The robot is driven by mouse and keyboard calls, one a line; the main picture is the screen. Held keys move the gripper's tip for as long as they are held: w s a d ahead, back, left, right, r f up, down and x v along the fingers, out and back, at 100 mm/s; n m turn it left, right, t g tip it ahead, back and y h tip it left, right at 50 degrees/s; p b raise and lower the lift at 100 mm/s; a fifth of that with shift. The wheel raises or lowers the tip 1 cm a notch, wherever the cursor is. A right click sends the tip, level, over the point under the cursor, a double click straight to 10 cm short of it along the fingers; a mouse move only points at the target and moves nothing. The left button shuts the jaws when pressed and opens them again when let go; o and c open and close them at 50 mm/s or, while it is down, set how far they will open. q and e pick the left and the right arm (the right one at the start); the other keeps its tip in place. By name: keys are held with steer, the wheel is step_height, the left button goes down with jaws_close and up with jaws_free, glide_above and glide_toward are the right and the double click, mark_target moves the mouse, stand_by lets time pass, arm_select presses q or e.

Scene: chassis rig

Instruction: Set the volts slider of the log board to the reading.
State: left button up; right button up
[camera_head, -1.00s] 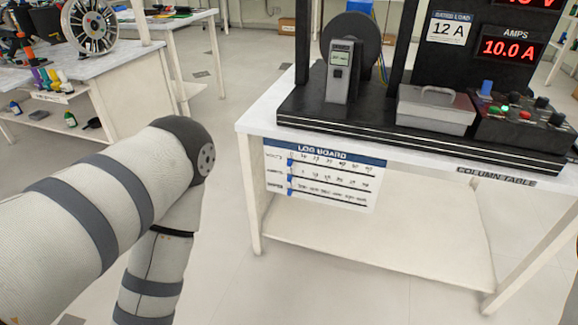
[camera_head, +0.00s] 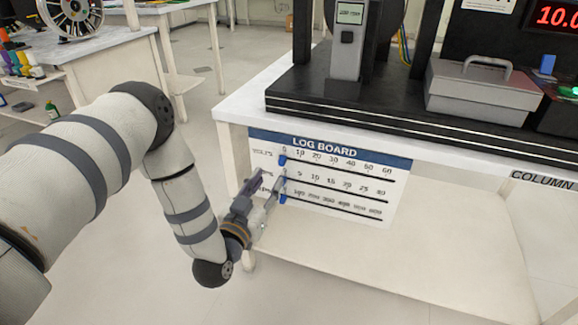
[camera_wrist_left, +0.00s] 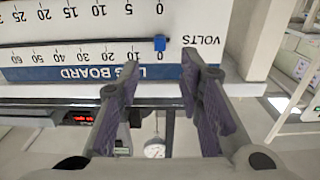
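The white log board (camera_head: 335,210) hangs on the front of the column table, with three slider tracks. The blue volts slider (camera_head: 282,160) sits at the left end of the top track, at 0. It also shows in the wrist view (camera_wrist_left: 159,43), where the board appears upside down. My left gripper (camera_head: 265,180) is in front of the board's left part, just below the volts slider in the head view. In the wrist view its fingers (camera_wrist_left: 160,76) are apart with nothing between them, and the slider shows beyond the gap. My right gripper is not in view.
The amps slider (camera_head: 283,180) and bottom slider (camera_head: 283,198) are at their left ends. A red display (camera_head: 557,15) is cut off by the frame. Lower shelf is clear.

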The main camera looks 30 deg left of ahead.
mark_target(281, 163)
arm_select(q)
steer(key=b+x, duration=0.1)
steer(key=x, duration=0.7)
steer(key=shift+w+f, duration=0.1)
steer(key=shift+w, duration=0.05)
jaws_close()
